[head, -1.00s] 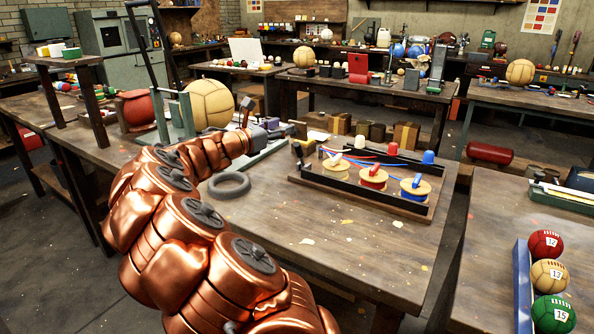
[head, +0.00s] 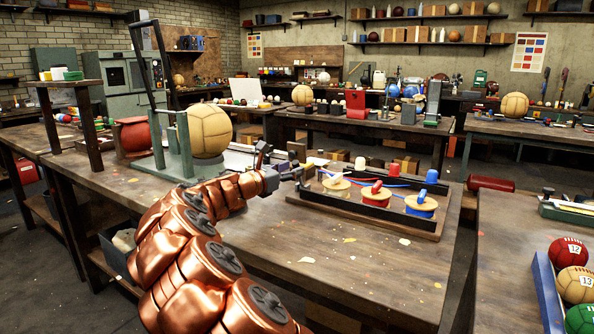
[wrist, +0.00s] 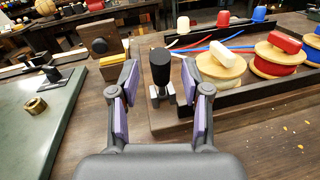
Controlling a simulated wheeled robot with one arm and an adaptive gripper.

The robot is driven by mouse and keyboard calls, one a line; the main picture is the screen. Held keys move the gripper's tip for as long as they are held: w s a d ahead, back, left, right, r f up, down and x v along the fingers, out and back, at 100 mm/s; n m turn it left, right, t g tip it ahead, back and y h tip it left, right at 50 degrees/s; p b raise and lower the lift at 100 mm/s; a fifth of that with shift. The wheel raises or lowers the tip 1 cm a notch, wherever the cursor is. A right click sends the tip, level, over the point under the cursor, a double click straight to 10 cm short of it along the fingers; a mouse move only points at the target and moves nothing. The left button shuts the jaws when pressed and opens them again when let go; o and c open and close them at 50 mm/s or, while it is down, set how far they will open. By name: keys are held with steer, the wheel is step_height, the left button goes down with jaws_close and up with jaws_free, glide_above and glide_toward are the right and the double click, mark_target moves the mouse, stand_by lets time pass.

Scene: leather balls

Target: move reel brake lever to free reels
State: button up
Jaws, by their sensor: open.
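The reel rack (head: 400,228) is a wooden board with black rails. It carries a cream reel (head: 337,188), a red reel (head: 376,197) and a blue reel (head: 421,206), each with a bar across its top. In the wrist view, the brake lever (wrist: 161,67) stands upright with a black knob on a metal base at the rack's near-left end. My gripper (wrist: 158,88) is open, its purple-padded fingers on either side of the lever; I cannot tell whether they touch it. In the head view, my gripper (head: 292,174) is at the rack's left end and hides most of the lever.
A wooden block with a black knob (wrist: 100,46) stands just left of the lever. A green plate (wrist: 35,125) with a brass ring (wrist: 35,106) lies further left. Coloured wires cross the rack behind the reels. The tabletop before the rack is clear.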

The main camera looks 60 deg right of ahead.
steer(key=shift+s+d, duration=0.2)
steer(key=shift+d, duration=1.3)
steer(key=shift+c, duration=0.5)
jaws_close()
